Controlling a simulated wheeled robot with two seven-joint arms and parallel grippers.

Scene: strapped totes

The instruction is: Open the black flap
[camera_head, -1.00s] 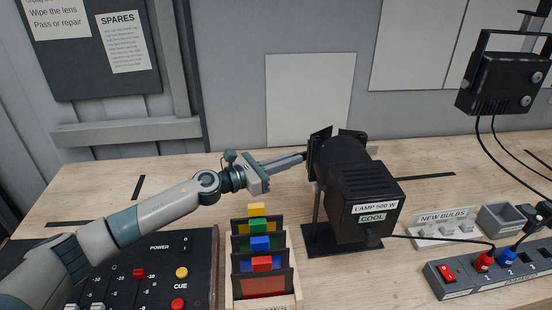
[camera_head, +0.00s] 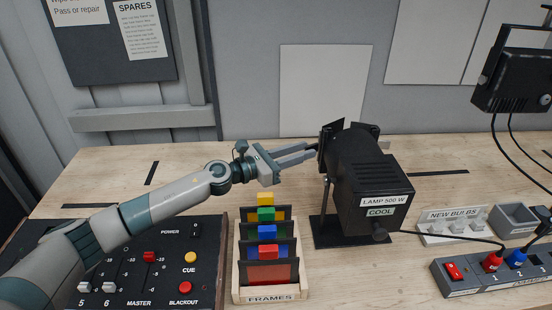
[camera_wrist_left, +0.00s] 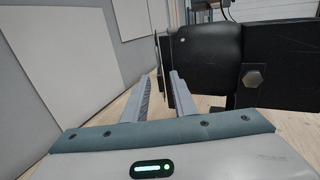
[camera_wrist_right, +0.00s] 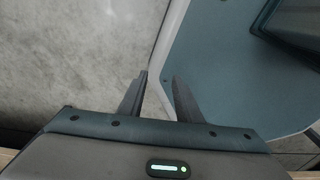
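The black lamp (camera_head: 368,185), labelled "LAMP 500 W" and "COOL", stands on its dark base on the bench. Black flaps (camera_head: 332,134) stick up at its front end, on the left of the lamp. My left gripper (camera_head: 312,151) is at this front end with its fingers apart. In the left wrist view the thin edge of a black flap (camera_wrist_left: 158,50) shows in line with the gap between the left fingertips (camera_wrist_left: 163,75); I cannot tell whether they touch it. My right gripper (camera_wrist_right: 161,75) is open and empty in the right wrist view.
A frames rack (camera_head: 268,293) with coloured tabs stands below the left arm, beside a control panel (camera_head: 205,262). A new bulbs tray (camera_head: 432,238) and a socket strip (camera_head: 450,292) are at the right. A cable runs from the lamp's rear across the bench.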

